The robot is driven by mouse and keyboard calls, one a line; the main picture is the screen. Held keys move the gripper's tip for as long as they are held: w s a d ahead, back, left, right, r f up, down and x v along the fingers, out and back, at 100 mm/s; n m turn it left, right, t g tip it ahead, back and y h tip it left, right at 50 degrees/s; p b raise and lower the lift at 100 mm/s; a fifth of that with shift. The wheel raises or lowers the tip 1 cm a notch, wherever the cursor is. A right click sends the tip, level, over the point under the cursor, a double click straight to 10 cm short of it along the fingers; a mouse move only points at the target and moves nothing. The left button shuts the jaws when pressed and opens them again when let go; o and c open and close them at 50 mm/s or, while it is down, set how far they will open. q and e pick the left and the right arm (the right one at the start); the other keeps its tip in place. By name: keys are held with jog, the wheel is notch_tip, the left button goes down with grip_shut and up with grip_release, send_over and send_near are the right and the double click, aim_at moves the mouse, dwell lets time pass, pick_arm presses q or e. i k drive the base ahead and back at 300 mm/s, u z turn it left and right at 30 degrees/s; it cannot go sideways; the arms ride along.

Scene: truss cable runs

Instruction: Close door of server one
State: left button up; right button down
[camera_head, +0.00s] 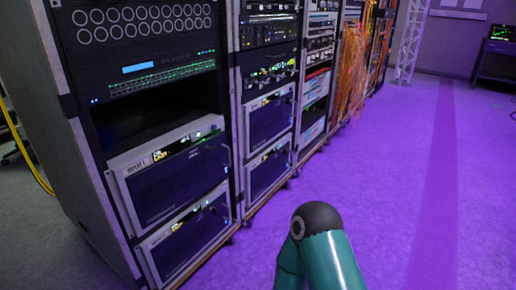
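A rack (70,110) stands at the left with two grey-framed server units in its lower part. The upper unit (170,180) has a dark front panel, a small lit display and a label that seems to read "REPLAY 1". Its front juts out from the rack and there is a dark gap above it. The lower unit (188,240) looks similar. I cannot tell for certain which is server one or how far its door stands open. Neither gripper is in view; only a teal link of my arm with a black joint shows at bottom centre.
More racks on casters run back to the right, with similar units (270,118) and hanging orange cables (350,75). A truss tower (410,40) and a stand with a screen (500,45) are at the back. The purple-lit floor (400,170) right of the racks is clear.

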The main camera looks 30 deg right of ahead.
aim_at(156, 191)
jog(key=z, duration=0.35)
jog(key=k, duration=0.85)
jog(key=z, duration=0.2)
jog(key=i, duration=1.45)
jog(key=u, duration=0.5)
jog(key=i, duration=0.75)
jog(key=u, duration=0.05)
